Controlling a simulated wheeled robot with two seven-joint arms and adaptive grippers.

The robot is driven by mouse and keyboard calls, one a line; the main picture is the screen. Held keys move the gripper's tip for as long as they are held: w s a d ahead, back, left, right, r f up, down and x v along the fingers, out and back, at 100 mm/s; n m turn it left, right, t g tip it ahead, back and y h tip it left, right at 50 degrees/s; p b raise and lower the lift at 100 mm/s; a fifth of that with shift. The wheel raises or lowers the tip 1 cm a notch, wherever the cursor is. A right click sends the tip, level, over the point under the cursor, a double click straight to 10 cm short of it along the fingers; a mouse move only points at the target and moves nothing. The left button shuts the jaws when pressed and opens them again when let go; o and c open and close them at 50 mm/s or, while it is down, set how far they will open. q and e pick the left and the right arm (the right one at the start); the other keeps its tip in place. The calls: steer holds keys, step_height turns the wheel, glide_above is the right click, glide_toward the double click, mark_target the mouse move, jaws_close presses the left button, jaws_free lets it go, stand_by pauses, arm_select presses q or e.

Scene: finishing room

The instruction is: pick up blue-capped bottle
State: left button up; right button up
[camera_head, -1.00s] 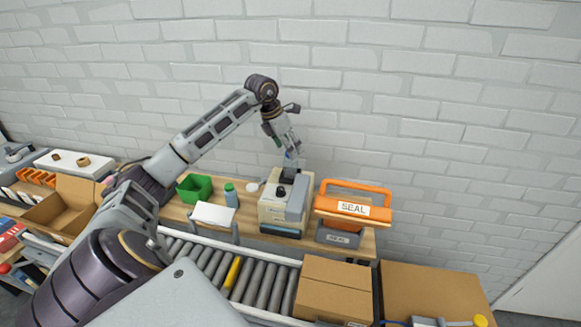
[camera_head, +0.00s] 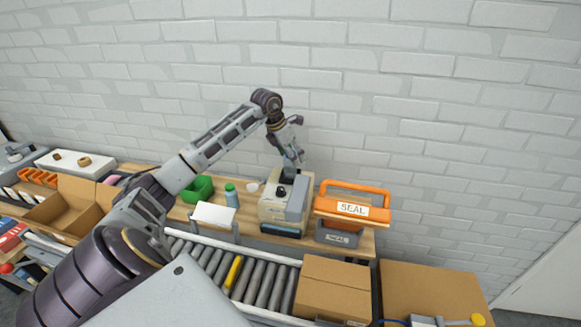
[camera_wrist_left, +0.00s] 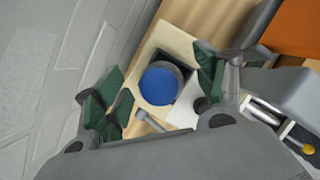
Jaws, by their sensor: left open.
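The blue cap (camera_wrist_left: 158,84) shows from above in the left wrist view, round, with a dark grey rim around it. What is under the cap is hidden there. It appears over the beige machine (camera_head: 272,208), which stands on the wooden bench in the head view. My left gripper (camera_head: 293,163) points down just above the top of this machine. In the left wrist view its green-padded fingers (camera_wrist_left: 156,88) are open, one on each side of the blue cap, with gaps visible. A teal bottle with a green cap (camera_head: 231,196) stands on the bench left of the machine.
An orange-handled sealer marked SEAL (camera_head: 352,209) stands close right of the machine. A green bin (camera_head: 197,189) and a white panel (camera_head: 213,215) are to the left. The roller conveyor (camera_head: 258,281) runs in front, with a closed carton (camera_head: 333,290) on it. A brick wall stands behind.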

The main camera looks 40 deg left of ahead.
arm_select(q)
steer(key=shift+p+x, duration=0.35)
steer(key=shift+x, duration=1.3)
steer(key=shift+c, duration=0.3)
steer(key=c, duration=1)
